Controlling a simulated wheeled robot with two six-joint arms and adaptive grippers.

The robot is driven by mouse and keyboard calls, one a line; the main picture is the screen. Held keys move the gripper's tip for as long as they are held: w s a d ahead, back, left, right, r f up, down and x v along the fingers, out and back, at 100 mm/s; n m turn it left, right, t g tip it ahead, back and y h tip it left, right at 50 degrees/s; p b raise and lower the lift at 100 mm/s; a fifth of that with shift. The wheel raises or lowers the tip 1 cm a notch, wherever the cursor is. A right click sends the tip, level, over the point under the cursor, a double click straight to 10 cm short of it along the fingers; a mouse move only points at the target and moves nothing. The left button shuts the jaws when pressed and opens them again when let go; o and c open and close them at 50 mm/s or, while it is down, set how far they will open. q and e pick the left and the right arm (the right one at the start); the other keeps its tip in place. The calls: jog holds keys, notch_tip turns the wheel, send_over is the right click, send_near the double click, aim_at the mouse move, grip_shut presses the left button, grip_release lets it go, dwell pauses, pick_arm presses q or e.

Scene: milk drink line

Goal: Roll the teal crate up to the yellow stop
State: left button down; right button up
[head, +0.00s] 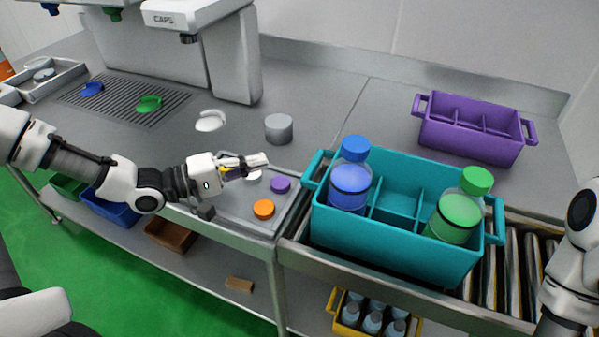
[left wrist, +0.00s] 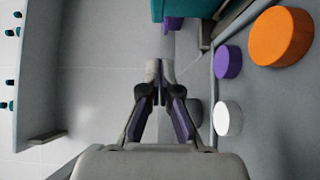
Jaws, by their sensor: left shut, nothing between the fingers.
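The teal crate (head: 400,250) stands upright on the near end of the roller track, right of centre in the head view. It holds a blue-capped bottle (head: 350,180) in its left end and a green-capped bottle (head: 460,212) in its right end. Part of it shows at the top of the left wrist view (left wrist: 185,9). My left gripper (head: 259,161) is shut and empty above the grey cap tray, left of the crate and apart from it. Its closed fingers also show in the left wrist view (left wrist: 160,72). I cannot make out the yellow stop. My right gripper is out of view.
Rollers (head: 515,265) show right of the crate, beside my right arm. A purple crate (head: 472,128) stands behind. The cap tray (head: 240,215) holds orange (head: 264,209), purple (head: 281,184) and white caps. A grey cylinder (head: 279,128) and the caps machine (head: 225,60) stand behind.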

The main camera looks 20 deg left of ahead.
pick_arm(q)
jog(key=b+x, duration=0.1)
jog(key=x, duration=0.4)
jog(key=shift+s+f, duration=0.1)
jog(key=d, duration=0.3)
jog(key=shift+d, duration=0.45)
jog(key=shift+s, duration=0.1)
